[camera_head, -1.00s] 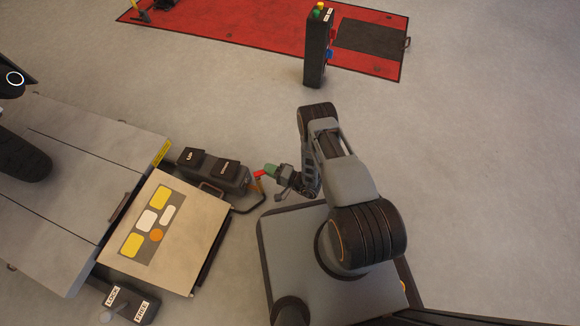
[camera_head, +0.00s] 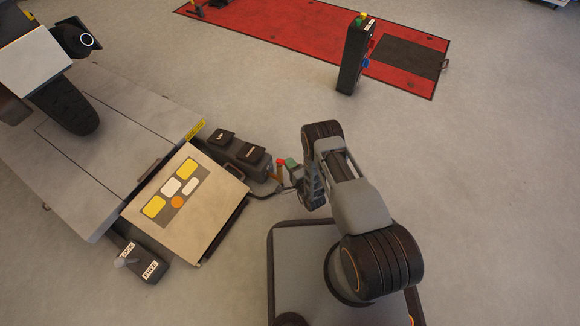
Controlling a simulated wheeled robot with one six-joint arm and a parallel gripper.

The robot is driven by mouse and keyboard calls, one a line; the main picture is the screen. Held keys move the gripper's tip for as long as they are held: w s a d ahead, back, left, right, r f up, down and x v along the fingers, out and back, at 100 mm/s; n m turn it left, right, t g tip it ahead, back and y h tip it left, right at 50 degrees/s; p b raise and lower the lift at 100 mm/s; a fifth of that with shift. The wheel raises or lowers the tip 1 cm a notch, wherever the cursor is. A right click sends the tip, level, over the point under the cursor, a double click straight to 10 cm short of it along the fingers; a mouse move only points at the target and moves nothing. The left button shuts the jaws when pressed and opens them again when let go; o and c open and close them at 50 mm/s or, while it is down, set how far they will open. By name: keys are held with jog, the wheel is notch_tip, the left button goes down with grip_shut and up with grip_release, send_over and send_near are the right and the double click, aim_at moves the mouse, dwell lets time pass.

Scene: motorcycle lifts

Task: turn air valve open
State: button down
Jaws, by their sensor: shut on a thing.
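The air valve shows as a small red and orange piece (camera_head: 280,170) at the right end of the black pedal unit. A small green piece (camera_head: 292,163) sits just right of it; I cannot tell whether it belongs to the valve. My gripper (camera_head: 286,180) is at the valve, low beside the pedal unit, and is shut on the valve's handle. The fingertips are small and partly hidden by my wrist, so the exact grip and the handle's angle are unclear.
The pedal unit (camera_head: 236,156) has two labelled pedals and a bent bar at its side. The beige panel (camera_head: 150,212), the lift platform (camera_head: 75,165) and a LOCK/FREE lever box (camera_head: 137,258) lie left. A black control post (camera_head: 352,60) stands by a red lift (camera_head: 290,32). Floor to the right is clear.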

jog(key=c, duration=1.2)
grip_release()
jog(key=shift+d, duration=0.2)
jog(key=shift+o, duration=0.2)
